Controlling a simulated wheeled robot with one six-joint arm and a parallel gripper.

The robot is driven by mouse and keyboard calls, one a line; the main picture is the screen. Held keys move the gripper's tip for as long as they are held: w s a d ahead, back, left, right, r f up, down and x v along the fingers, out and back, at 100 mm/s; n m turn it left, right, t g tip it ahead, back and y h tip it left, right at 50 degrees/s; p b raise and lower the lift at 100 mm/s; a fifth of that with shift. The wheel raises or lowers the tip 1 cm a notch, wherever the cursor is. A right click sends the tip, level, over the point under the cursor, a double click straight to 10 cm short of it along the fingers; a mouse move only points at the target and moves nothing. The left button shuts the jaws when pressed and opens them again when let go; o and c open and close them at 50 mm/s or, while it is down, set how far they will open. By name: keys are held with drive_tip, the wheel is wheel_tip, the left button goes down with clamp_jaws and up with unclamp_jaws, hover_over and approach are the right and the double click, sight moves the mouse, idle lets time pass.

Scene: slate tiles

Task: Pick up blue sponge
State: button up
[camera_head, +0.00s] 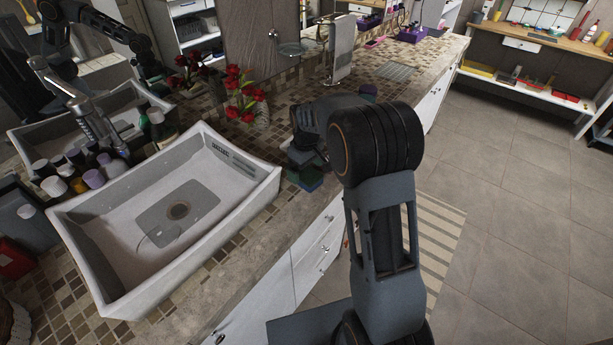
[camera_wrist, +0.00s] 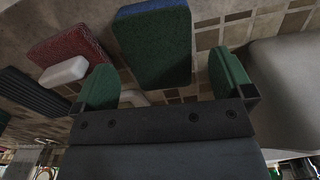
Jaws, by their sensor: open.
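A sponge (camera_wrist: 152,48) with a large dark green face and a blue layer along its far edge lies on the tiled counter in the wrist view. My gripper (camera_wrist: 163,78) is open and empty, with one green fingertip to either side below the sponge's near end in the picture. The sponge lies ahead of the fingers; I cannot tell whether they touch it. In the head view my gripper (camera_head: 304,160) hangs low over the counter, right of the sink. A small blue-green patch shows just beneath it, and my arm hides part of that area.
The white sink (camera_head: 88,237) lies left of my gripper. Red flowers (camera_head: 240,88) stand behind it, and several bottles crowd the sink's left side. A towel (camera_head: 341,48) hangs at the back.

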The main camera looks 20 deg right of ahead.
drive_tip(key=shift+f, duration=1.45)
drive_tip(key=shift+c, duration=0.5)
drive_tip(key=c, duration=0.9)
